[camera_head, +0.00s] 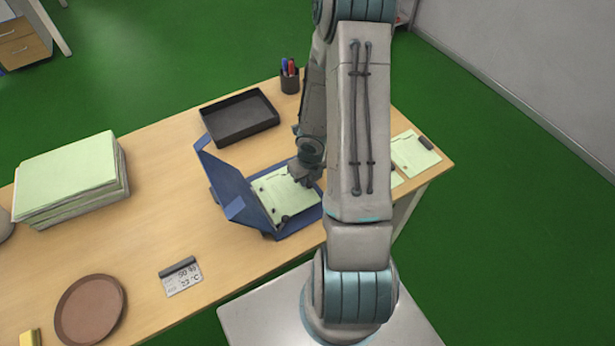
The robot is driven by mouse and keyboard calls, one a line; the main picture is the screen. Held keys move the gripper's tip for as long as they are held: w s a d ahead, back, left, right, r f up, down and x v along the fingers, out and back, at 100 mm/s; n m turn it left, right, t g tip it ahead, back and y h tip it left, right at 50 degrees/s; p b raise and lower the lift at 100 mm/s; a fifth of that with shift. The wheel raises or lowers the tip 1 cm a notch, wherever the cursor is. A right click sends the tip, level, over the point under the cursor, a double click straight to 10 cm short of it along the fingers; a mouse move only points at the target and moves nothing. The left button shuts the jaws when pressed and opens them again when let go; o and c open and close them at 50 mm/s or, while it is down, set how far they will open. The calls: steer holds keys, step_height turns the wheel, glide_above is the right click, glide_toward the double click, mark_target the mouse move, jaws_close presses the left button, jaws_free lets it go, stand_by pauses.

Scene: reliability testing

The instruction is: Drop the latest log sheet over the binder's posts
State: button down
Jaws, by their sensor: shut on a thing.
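The blue binder (234,189) lies open on the table, its cover raised on the left. A pale green log sheet (275,191) shows over the binder's right side, with dark spots near its left edge and lower corner that look like posts or holes. My gripper (304,178) is above the binder, shut on the sheet's far right part. I cannot tell whether the sheet touches the binder or hovers just above it, nor whether other sheets lie under it. My arm hides part of the binder's right side.
A clipboard with pale green paper (413,156) lies at the right, partly behind my arm. A black tray (239,117) and pen cup (290,82) stand at the back.

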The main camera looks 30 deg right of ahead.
steer(key=shift+f+b, duration=0.45)
steer(key=shift+f, duration=0.15)
steer(key=c, duration=1.3)
jaws_free()
step_height(320, 180, up, 14)
steer(key=s+p, duration=0.1)
steer(key=p, duration=0.8)
steer(key=shift+s, duration=0.35)
steer(key=shift+f, duration=0.1)
